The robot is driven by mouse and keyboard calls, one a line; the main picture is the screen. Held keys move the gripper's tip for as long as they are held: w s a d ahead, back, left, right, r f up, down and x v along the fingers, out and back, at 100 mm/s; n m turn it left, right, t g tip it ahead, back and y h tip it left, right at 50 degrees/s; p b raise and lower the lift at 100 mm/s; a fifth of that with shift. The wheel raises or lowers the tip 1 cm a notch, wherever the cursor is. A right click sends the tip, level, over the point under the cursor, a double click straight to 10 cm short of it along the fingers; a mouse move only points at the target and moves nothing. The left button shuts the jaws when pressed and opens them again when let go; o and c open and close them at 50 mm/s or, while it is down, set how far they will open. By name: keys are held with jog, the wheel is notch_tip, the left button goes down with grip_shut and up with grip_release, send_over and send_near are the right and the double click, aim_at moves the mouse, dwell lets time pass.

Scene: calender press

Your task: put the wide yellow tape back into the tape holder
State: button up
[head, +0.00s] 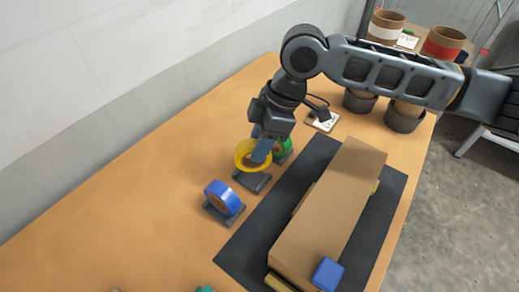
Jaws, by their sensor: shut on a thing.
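The wide yellow tape (242,148) is a yellow ring at the middle of the head view. My gripper (261,151) reaches down from above and is shut on the tape's right side. The tape is tilted, with its opening facing up toward the camera. A dark grey holder (251,181) is on the table just below the tape in the picture. I cannot tell whether the tape touches this holder. My gripper hides part of the tape.
A blue tape (224,197) sits in another dark holder at lower left. A green tape (282,149) is close behind my gripper. A long cardboard box (335,205) lies on a dark mat (245,245) at right. The table's left side is clear.

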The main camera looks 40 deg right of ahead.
jog(key=shift+f, duration=1.45)
jog(key=shift+f, duration=0.25)
jog(key=o, duration=0.9)
jog(key=shift+r, duration=0.25)
jog(key=v, duration=1.2)
